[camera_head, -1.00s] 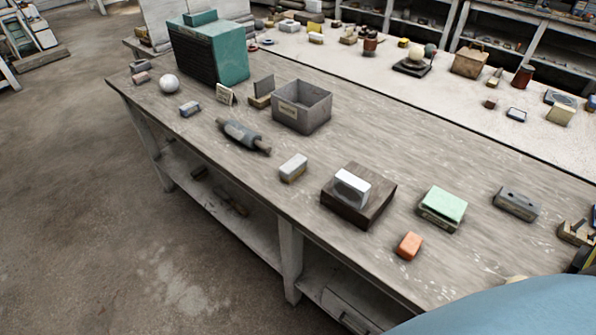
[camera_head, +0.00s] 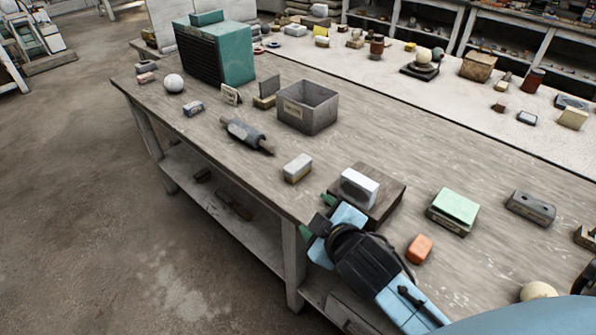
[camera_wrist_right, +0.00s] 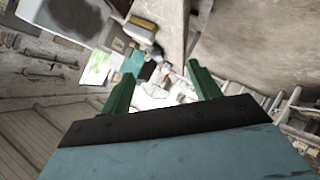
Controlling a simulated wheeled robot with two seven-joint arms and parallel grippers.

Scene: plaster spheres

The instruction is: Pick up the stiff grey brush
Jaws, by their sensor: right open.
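A small block with a pale grey top and a tan lower part (camera_head: 297,167) lies near the front edge of the workbench (camera_head: 375,145). It looks most like the grey brush, but its bristles are too small to make out. My right gripper (camera_head: 316,214) is open and empty at the bench's front edge, to the right of and nearer than this block, apart from it. In the right wrist view the two green fingers (camera_wrist_right: 160,75) stand apart with nothing between them. My left gripper is not in view.
A dark wooden board (camera_head: 385,207) with a white block (camera_head: 358,188) stands close to the right gripper. An orange block (camera_head: 419,249), a green-topped block (camera_head: 454,208), a grey holed block (camera_head: 530,206), a grey bin (camera_head: 307,106), a roller (camera_head: 246,135) and a white sphere (camera_head: 174,83) lie around.

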